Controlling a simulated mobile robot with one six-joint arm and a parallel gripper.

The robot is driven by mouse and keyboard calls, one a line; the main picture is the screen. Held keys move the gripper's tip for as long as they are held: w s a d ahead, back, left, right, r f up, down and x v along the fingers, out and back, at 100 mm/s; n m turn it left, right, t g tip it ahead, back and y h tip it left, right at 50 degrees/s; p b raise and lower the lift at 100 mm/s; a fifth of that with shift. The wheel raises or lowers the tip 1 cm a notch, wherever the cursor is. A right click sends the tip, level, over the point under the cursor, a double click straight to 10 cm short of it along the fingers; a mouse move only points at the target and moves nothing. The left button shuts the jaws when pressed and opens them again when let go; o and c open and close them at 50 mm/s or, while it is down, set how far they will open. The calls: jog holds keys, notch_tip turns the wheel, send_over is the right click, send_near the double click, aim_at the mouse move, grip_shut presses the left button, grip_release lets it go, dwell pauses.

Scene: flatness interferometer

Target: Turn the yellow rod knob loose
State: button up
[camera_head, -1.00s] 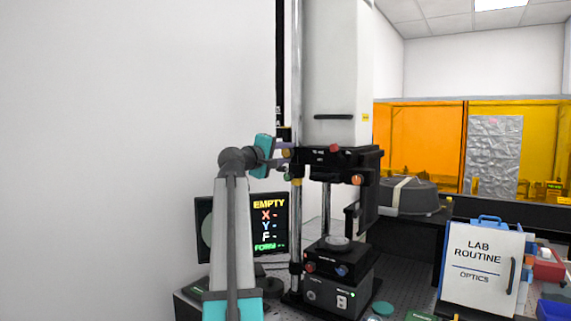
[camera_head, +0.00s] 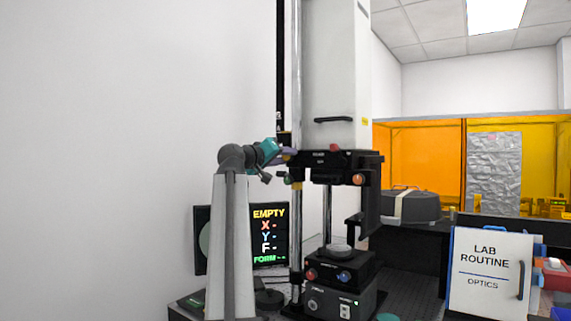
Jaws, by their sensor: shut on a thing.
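The flatness interferometer has a black head (camera_head: 337,165) on a bright vertical rod (camera_head: 296,90). Another yellow part (camera_head: 297,185) shows lower on the rod. A red knob (camera_head: 334,148) and an orange knob (camera_head: 358,180) are on the head.
The white column (camera_head: 335,80) rises above the head. The base (camera_head: 340,300) carries a stage with a red and a blue knob. A monitor (camera_head: 269,225) reading EMPTY stands behind my arm. A LAB ROUTINE board (camera_head: 490,270) stands at the right.

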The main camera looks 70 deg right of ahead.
jog(key=shift+m, duration=0.3)
jog(key=o, duration=1)
jog(key=shift+o, duration=0.2)
jog(key=shift+a, duration=0.15)
jog(key=b+v, duration=0.1)
jog(key=v, duration=1.2)
jog(key=shift+a+b, duration=0.25)
jog(key=shift+b, duration=0.1)
